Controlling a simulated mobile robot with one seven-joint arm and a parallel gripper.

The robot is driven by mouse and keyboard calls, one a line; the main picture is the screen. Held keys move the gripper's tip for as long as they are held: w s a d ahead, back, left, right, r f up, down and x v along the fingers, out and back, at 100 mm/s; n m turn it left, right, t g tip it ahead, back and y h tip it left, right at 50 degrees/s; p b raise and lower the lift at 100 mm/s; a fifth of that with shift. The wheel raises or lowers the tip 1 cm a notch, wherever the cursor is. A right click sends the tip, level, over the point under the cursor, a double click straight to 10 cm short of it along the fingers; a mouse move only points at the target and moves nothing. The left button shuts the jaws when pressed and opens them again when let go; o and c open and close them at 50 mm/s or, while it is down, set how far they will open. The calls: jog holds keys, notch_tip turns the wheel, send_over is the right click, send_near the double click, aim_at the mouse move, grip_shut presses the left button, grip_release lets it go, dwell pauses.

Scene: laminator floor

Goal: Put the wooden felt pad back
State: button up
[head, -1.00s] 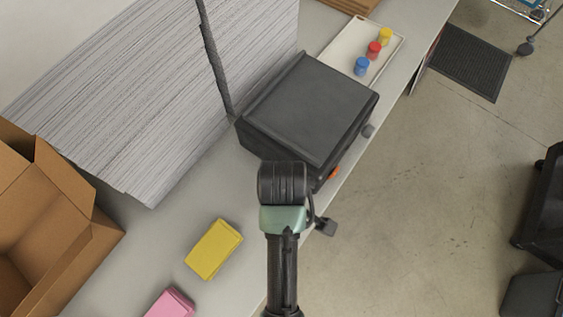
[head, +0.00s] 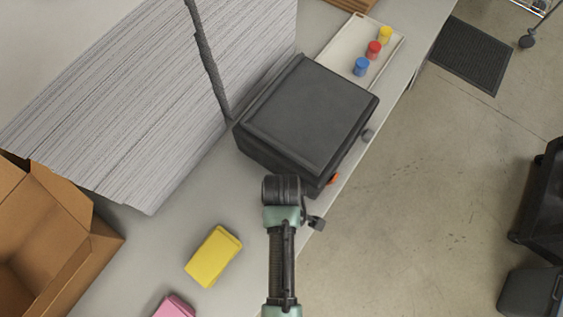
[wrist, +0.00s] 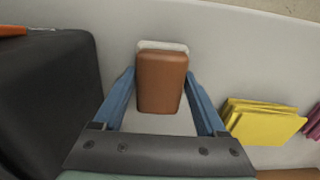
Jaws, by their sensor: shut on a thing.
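The wooden felt pad (wrist: 162,84) is a brown block with a pale felt layer showing at its far edge in the wrist view. My gripper (wrist: 160,76) has its blue fingers on both sides of the block and is shut on it. The pad is over the light grey counter; whether it touches the surface I cannot tell. In the head view, my arm hides the fingers and the pad, just in front of the black machine's near corner.
The black machine (head: 310,112) stands close by, left in the wrist view (wrist: 45,95). Yellow pads (head: 213,256) and a pink pad (head: 175,306) lie on the counter. A white tray (head: 337,52) holds coloured jars. A cardboard box (head: 62,250) and paper stack (head: 150,110) stand left.

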jog(key=shift+f, duration=0.2)
jog(key=o, duration=1.2)
jog(key=shift+o, duration=0.2)
notch_tip(320, 180, up, 12)
jog(key=w+r+m+t, duration=0.3)
jog(key=w+r+t, duration=0.5)
jog(key=w+r, duration=0.65)
jog(key=w+r+m+t, duration=0.1)
jog(key=w+r+t, duration=0.25)
jog(key=r, duration=0.45)
jog(key=w+r+m+t, duration=0.1)
jog(key=w+r+t, duration=0.25)
jog(key=r, duration=0.45)
notch_tip(320, 180, up, 17)
jog(key=s+m+t, duration=0.1)
jog(key=m+t, duration=0.2)
jog(key=t, duration=0.2)
jog(key=s+r+m+t, duration=0.1)
jog(key=s+r+t, duration=0.2)
jog(key=s+r, duration=0.2)
jog(key=s+r+m+t, duration=0.1)
jog(key=s+r+t, duration=0.3)
jog(key=r, duration=0.8)
jog(key=shift+s+r+m+b, duration=0.3)
jog(key=shift+s+m, duration=0.1)
jog(key=shift+s, duration=0.5)
